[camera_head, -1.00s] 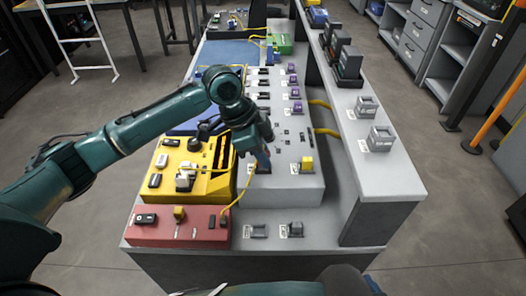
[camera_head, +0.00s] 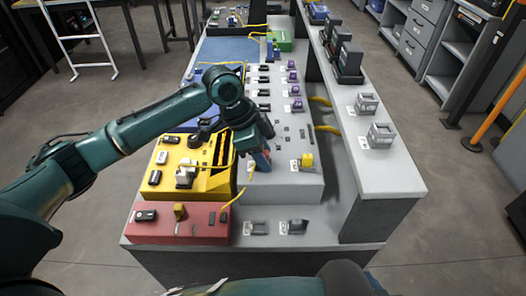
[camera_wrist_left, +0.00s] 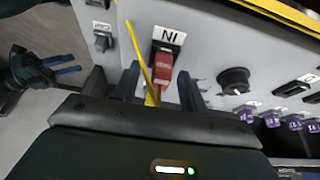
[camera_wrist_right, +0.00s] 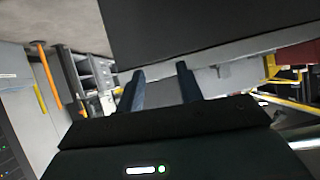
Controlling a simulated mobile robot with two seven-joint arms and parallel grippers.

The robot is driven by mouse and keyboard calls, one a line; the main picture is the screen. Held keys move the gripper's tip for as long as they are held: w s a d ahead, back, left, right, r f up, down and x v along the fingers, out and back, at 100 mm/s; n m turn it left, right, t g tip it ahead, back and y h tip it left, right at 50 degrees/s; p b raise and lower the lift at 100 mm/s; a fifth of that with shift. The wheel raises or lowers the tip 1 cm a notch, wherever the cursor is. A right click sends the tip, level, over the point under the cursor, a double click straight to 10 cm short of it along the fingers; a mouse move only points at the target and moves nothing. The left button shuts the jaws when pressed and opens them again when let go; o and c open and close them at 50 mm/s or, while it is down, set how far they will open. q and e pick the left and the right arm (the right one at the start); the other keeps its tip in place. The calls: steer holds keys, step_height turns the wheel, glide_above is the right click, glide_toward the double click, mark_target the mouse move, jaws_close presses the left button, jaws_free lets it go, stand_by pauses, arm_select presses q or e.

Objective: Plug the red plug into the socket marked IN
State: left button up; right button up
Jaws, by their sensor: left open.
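The red plug (camera_wrist_left: 162,73) sits at the dark socket (camera_wrist_left: 164,47) under the IN label (camera_wrist_left: 168,37), and its yellow cable (camera_wrist_left: 138,45) trails away. Its end appears to be in the socket; how deep I cannot tell. My left gripper (camera_wrist_left: 160,88) is open, with one finger on each side of the plug and gaps between. My right gripper (camera_wrist_right: 160,75) is open and empty, away from the panel.
The yellow box (camera_head: 215,187) and red box (camera_head: 150,230) stand left of the grey panel (camera_head: 300,185). A yellow plug (camera_head: 307,160) is on the panel's right. A black knob (camera_wrist_left: 234,80) sits near the IN socket. The raised shelf (camera_head: 390,180) borders the right.

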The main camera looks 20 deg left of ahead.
steer(key=shift+d, duration=0.1)
arm_select(q)
steer(key=shift+v, duration=1.2)
steer(key=v, duration=1)
steer(key=shift+a+r, duration=0.25)
steer(key=shift+r, duration=0.1)
arm_select(e)
steer(key=shift+s+d+f, duration=0.1)
steer(key=shift+f, duration=0.5)
